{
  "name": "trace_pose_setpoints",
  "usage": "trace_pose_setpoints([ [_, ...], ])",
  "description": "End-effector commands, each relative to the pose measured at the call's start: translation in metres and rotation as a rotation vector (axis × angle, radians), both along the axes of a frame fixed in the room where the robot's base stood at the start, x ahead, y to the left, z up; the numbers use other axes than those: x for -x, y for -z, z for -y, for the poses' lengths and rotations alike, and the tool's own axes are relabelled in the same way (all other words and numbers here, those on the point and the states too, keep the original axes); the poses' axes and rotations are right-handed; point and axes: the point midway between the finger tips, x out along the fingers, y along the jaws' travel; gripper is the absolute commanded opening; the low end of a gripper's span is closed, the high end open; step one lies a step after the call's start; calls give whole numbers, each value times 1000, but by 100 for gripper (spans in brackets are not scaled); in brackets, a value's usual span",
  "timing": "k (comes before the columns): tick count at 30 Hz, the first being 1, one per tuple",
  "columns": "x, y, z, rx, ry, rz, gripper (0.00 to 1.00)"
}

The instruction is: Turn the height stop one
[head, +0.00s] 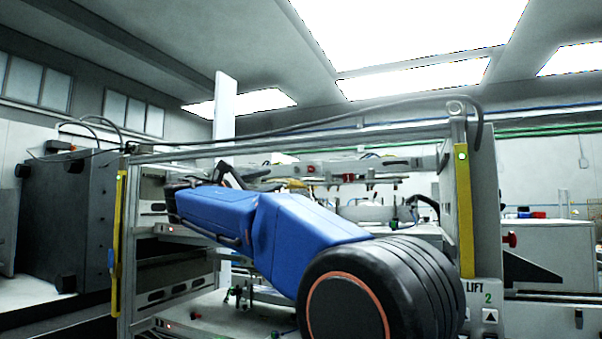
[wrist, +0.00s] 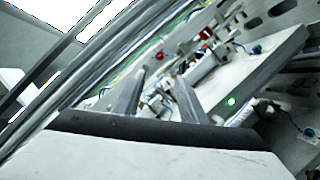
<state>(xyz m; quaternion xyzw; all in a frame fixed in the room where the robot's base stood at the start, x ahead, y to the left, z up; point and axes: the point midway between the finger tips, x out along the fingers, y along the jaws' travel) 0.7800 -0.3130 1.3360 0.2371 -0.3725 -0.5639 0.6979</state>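My gripper (wrist: 162,84) shows in the wrist view with its two grey fingers apart. Small white and metal fittings (wrist: 155,102) show in the gap between the fingers, seemingly beyond them; contact cannot be told. Two small red knobs, one nearer (wrist: 159,56) and one farther (wrist: 205,33), lie past the fingertips. I cannot tell which part is height stop one; no label for it is readable. In the head view my blue arm reaches into the machine frame, and the dark gripper end (head: 232,174) is in front of the rail with red parts (head: 349,178).
A frame with yellow-strip posts (head: 464,200) surrounds the arm. A cable (head: 330,120) hangs along its top bar. In the wrist view a grey plate (wrist: 270,65) and a green light (wrist: 231,101) are close on the right.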

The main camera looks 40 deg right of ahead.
Motion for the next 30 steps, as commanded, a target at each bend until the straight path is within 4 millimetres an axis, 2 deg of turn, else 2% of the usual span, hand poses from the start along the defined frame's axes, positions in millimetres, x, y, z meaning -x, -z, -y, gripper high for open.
trace_pose_setpoints([
  [8,-2,-7,28,1,3,1,38],
  [30,-12,-37,142,0,1,1,38],
])
